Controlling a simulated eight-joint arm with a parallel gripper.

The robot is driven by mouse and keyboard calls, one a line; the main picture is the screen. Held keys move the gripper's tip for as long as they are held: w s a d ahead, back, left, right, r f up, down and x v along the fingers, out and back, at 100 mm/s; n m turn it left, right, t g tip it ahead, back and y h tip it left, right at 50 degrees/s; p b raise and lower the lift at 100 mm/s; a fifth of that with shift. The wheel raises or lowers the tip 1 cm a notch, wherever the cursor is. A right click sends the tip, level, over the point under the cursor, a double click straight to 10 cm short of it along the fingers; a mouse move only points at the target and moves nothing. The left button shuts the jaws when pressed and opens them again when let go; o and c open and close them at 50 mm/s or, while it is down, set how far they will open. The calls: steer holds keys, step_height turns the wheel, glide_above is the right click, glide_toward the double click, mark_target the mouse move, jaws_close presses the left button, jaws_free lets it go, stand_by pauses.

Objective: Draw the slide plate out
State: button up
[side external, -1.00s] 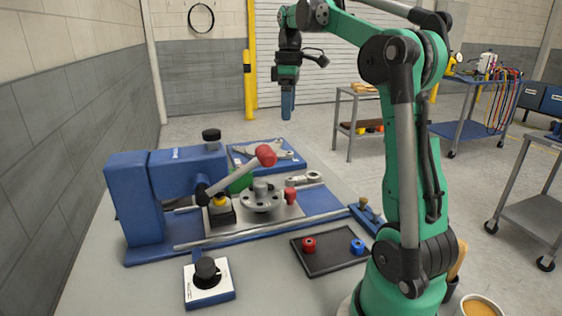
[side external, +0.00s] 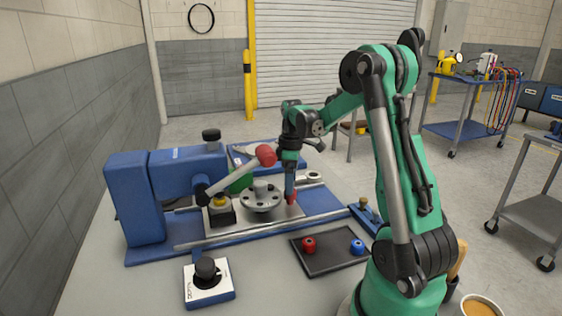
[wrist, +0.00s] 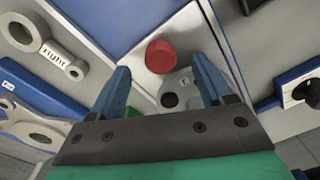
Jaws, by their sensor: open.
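The slide plate (side external: 248,226) is a pale flat plate between the rails of the blue fixture. It carries a grey round flanged hub (side external: 262,198) and a red knob (side external: 292,198) near its right end. My gripper (side external: 290,194) points down at the red knob, its fingers partly covering it in the side view. In the wrist view the red knob (wrist: 161,56) shows between the tips of the two blue fingers, with gaps on both sides. My gripper (wrist: 160,64) is open and holds nothing. Whether the fingers are down around the knob or just above it is unclear.
A red-ended lever (side external: 265,155) rises left of my wrist. A black block with a yellow top (side external: 220,209) sits left of the hub. A dark tray (side external: 330,262) with red and blue knobs lies in front; a switch box (side external: 208,284) stands at front left.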

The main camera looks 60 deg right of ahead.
steer(key=shift+f, duration=1.4)
jaws_close()
stand_by(0.4)
